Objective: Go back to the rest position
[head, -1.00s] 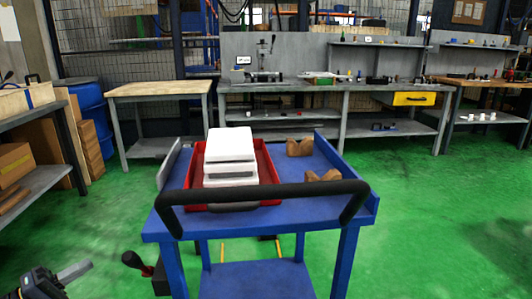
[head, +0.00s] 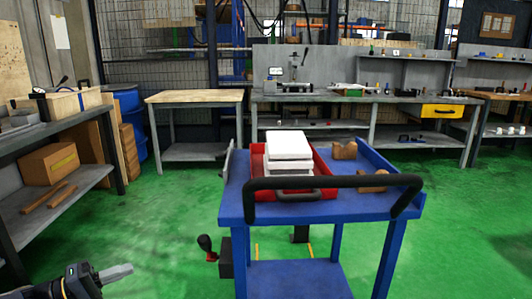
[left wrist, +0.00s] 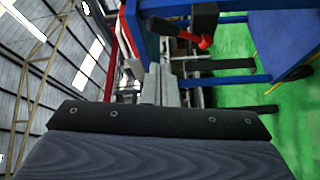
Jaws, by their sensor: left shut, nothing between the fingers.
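My left gripper (head: 118,272) is at the bottom left of the head view, its pale fingers together and empty. It is low, in front of the blue cart and to its left, touching nothing. Its closed fingers (left wrist: 160,85) also show in the left wrist view, with the cart's blue frame behind them. My right gripper is in neither view.
The blue cart (head: 235,207) holds a red tray (head: 322,180) with stacked white boxes (head: 288,145) and brown V-shaped blocks (head: 344,150). A grey shelf (head: 88,180) stands at left. Green floor (head: 165,225) is clear between shelf and cart.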

